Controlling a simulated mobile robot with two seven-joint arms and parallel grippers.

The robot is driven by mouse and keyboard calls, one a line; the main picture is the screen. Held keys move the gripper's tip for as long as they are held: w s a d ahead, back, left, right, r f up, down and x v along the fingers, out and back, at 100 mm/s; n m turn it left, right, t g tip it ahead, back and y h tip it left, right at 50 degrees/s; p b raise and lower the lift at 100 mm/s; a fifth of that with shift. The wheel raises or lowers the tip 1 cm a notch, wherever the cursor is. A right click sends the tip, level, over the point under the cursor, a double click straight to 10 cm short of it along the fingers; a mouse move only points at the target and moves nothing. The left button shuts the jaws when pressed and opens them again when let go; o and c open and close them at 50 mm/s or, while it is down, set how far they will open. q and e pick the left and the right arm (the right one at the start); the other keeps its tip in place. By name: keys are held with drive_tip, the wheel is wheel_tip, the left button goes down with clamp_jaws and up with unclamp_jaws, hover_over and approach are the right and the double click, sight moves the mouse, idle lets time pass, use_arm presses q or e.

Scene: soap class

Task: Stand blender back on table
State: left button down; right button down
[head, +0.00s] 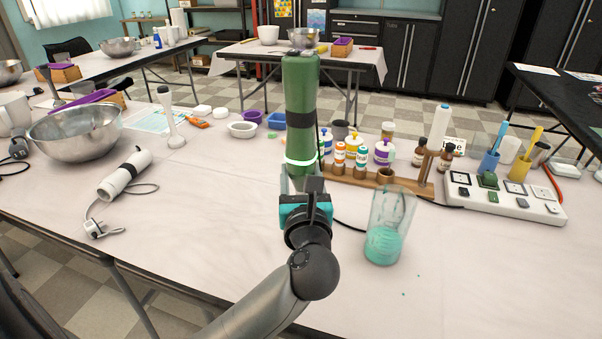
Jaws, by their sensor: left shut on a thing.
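A green blender (301,85) with a black band stands upright in the middle of the head view, above the white-covered table (230,230). My left gripper (304,190) is shut on the blender near its lower end, and its fingers hide part of that end. I cannot tell whether the blender touches the table. A clear beaker (384,240) with teal liquid stands to the right of my gripper. My right gripper is not in view.
A metal bowl (75,132) and a white stick blender (125,175) lying with its cord are at left. Behind the gripper are a wooden rack (350,179) and small bottles (383,153). A white power strip (505,198) is at right.

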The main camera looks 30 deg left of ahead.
use_arm(q)
drive_tip(key=shift+c, duration=0.9)
unclamp_jaws()
drive_tip(key=shift+o, duration=0.9)
drive_tip(key=shift+f, duration=0.2)
drive_tip(key=shift+s+r, duration=0.1)
drive_tip(key=shift+v, duration=5.45)
